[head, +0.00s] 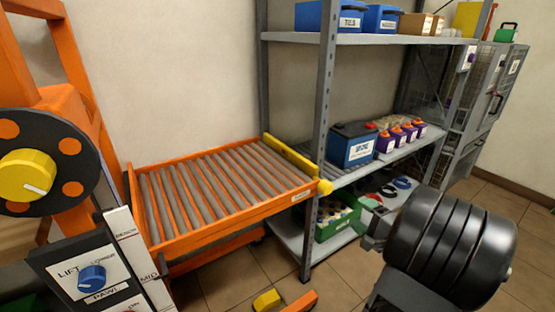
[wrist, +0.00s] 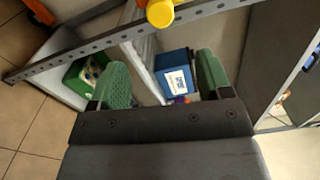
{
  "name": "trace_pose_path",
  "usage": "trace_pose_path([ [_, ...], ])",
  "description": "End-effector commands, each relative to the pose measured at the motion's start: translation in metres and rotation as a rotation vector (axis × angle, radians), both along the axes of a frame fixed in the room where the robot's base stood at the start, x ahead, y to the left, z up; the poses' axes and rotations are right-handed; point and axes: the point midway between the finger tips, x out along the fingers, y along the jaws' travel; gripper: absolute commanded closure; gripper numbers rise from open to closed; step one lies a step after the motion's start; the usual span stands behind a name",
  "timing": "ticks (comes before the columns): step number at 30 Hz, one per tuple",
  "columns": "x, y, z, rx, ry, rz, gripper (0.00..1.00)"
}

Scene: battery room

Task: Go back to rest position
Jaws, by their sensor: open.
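My gripper (wrist: 164,76) shows in the wrist view with its two green fingers spread wide apart. It is open and nothing is held between the fingers. Past the gap between them, a blue battery (wrist: 172,66) with a white label shows on a shelf, apart from the fingers. In the head view, my dark arm fills the lower right, in front of the shelf rack, and my gripper's fingers are hard to make out there.
A grey rack (head: 323,120) holds a blue battery (head: 352,146), several purple batteries (head: 386,142) and a green crate (head: 336,222). An orange roller table (head: 185,237) with a yellow end bar (head: 290,160) stands left. An orange lift with a yellow knob (head: 27,175) is far left. Tiled floor shows between.

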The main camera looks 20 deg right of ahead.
Motion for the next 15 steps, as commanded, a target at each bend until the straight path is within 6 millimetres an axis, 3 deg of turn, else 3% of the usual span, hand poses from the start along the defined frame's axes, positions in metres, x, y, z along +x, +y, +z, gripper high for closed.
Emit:
trace_pose_path([
  [5,0.004,0.009,0.008,-0.005,0.017,0.033,0.28],
  [8,0.013,0.038,0.029,-0.022,0.074,0.139,0.28],
  [12,0.023,0.116,0.075,-0.106,0.257,0.421,0.28],
  [15,0.014,0.173,0.108,-0.231,0.427,0.635,0.28],
])
